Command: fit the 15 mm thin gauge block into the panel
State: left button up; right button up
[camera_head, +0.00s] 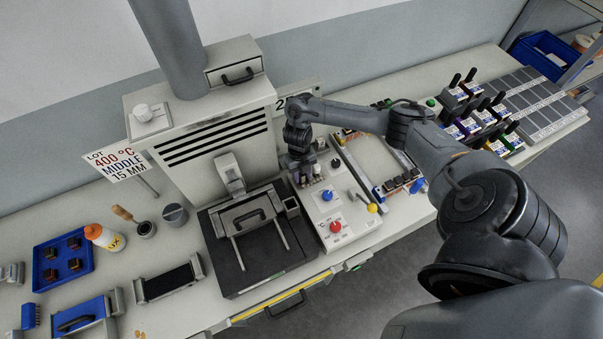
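The white panel (345,238) lies right of the black plate, with a blue knob, a red knob and a yellow-tipped lever on it. My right gripper (303,178) points down over the panel's back left part. It is small and dark here, and I cannot tell whether its fingers are open or shut or hold anything. I cannot pick out the 15 mm thin gauge block. A sign (118,160) reads "LOT 400 °C MIDDLE 15 MM". My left gripper is not in view.
A slotted grey machine (205,125) stands behind the black plate (228,275). A blue tray (62,258) with small dark blocks, an orange-capped bottle (104,237) and a dark cradle (168,280) sit left. A rack of handled blocks (480,115) stands right, beyond my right arm.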

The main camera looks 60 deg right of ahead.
jog(key=shift+o, duration=0.8)
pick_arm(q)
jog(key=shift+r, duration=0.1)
pick_arm(e)
jog(key=shift+r, duration=0.1)
pick_arm(q)
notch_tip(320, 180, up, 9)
jog(key=p, duration=0.9)
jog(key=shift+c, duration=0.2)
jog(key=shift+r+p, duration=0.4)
jog(key=shift+p, duration=0.05)
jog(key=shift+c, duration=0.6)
pick_arm(e)
notch_tip(320, 180, up, 12)
jog(key=w, duration=0.1)
jog(key=shift+d, duration=0.4)
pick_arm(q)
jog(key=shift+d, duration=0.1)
pick_arm(e)
jog(key=shift+w, duration=0.1)
